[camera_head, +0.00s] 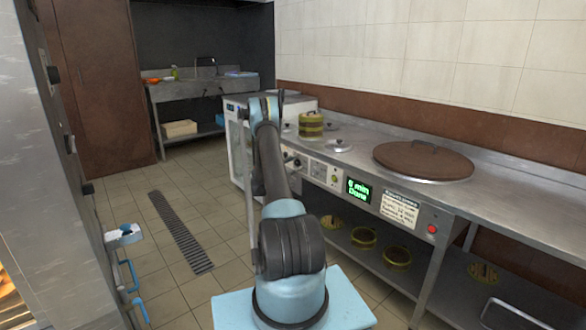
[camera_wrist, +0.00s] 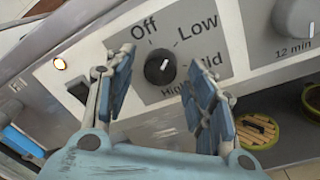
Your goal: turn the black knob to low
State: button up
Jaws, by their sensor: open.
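The black knob (camera_wrist: 159,68) is on the grey dial plate in the wrist view, with Off, Low, Mid and High printed around it. Its short white mark tilts up and right, roughly toward the Low label (camera_wrist: 197,25); the exact setting is hard to tell. My gripper (camera_wrist: 164,64) is open, with one blue-padded finger left of the knob and the other to its lower right. The fingers appear apart from the knob, with a gap on both sides. In the head view my gripper (camera_head: 268,102) is raised before the stove's left end, and my arm hides part of the panel.
A grey knob (camera_wrist: 295,17) marked 12 min is at the upper right of the wrist view. A lit lamp (camera_wrist: 60,63) and dark switch (camera_wrist: 79,91) are to the left. The counter (camera_head: 362,135) bears a brown lid (camera_head: 423,158); a green display (camera_head: 358,190) reads "6 min Done".

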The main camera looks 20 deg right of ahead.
jog(key=c, duration=1.1)
jog(key=shift+o, duration=0.2)
jog(key=shift+m, duration=1)
jog(key=o, duration=1.1)
jog(key=shift+c, duration=0.2)
jog(key=v, duration=1.2)
jog(key=shift+f, duration=0.15)
